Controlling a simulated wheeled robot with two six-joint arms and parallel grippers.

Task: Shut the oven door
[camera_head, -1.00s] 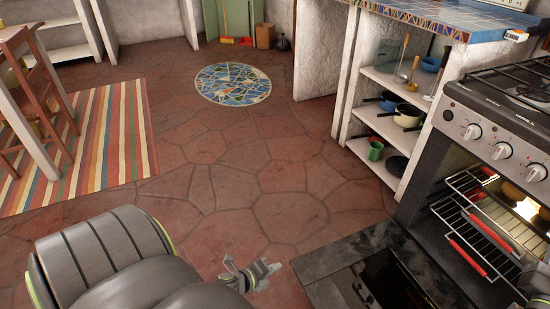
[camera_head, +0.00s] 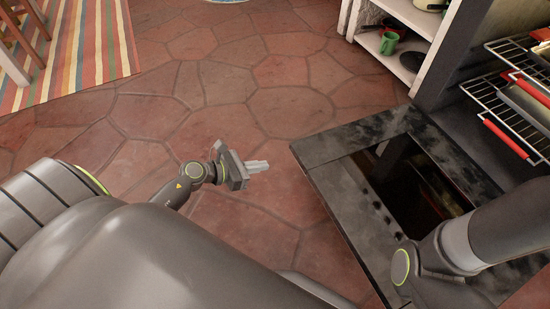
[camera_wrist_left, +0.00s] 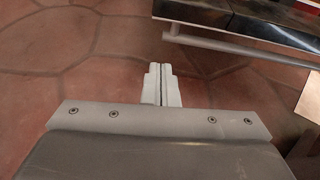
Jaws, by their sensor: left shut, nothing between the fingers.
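The oven door (camera_head: 340,172) is open, folded down and roughly level in front of the oven, with a dark glass pane in a stone-grey frame. My left gripper (camera_head: 257,167) is shut and empty, to the left of the door's outer edge and apart from it. In the left wrist view the gripper's closed fingers (camera_wrist_left: 161,70) point toward the floor, and a bar-like handle (camera_wrist_left: 235,47) runs along the door edge at upper right. My right arm reaches over the door's lower right part; its gripper is out of the picture.
Wire oven racks (camera_head: 505,100) with red-edged fronts show in the open oven at right. A white shelf (camera_head: 397,62) with a green mug (camera_head: 389,43) stands beyond the door. The tiled floor (camera_head: 215,95) left of the door is clear. A striped rug (camera_head: 85,50) lies farther off.

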